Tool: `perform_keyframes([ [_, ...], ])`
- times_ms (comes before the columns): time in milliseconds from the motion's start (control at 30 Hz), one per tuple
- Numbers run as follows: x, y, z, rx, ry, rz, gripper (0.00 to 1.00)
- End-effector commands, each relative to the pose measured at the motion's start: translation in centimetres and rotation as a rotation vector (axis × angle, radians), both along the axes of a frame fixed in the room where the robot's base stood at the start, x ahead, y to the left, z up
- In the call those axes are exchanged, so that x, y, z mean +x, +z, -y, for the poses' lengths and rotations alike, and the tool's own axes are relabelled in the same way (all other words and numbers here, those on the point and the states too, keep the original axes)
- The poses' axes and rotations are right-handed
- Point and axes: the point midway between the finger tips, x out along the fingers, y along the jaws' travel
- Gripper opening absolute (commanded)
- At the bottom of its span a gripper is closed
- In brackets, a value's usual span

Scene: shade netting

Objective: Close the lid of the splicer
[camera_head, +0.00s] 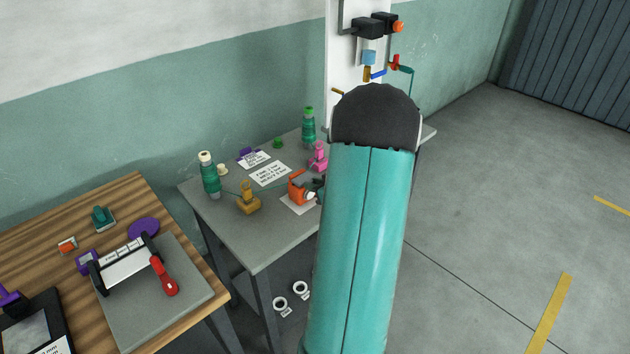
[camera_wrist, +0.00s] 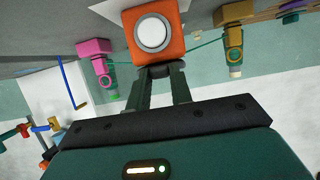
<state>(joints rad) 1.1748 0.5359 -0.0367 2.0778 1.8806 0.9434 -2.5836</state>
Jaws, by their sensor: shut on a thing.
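The orange splicer (camera_head: 297,187) stands on a white sheet on the grey table, left of my arm. In the wrist view the splicer (camera_wrist: 172,50) is large and close, with a round white disc on its face. My gripper (camera_wrist: 161,74) is shut on a small dark part at the splicer's edge, which the fingertips partly hide. In the head view my arm hides most of the gripper. I cannot tell the lid's exact angle.
A pink holder (camera_head: 318,158) and a yellow holder (camera_head: 248,199) stand near the splicer, with a thin green strand in the wrist view. Green spools (camera_head: 209,176) stand on the grey table (camera_head: 262,250). A wooden bench (camera_head: 120,190) with tools is at left. Open floor (camera_head: 480,230) lies right.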

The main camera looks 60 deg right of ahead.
Motion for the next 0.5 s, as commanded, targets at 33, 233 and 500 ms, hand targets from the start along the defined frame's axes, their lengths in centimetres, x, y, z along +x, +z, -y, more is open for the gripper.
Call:
perform_keyframes([
  [33, -0.05, -0.24, -0.02, -0.001, 0.000, 0.016, 0.00],
  [233, -0.07, -0.50, -0.03, -0.013, 0.001, 0.058, 0.00],
  [500, -0.06, -0.54, -0.04, -0.015, 0.001, 0.065, 0.00],
])
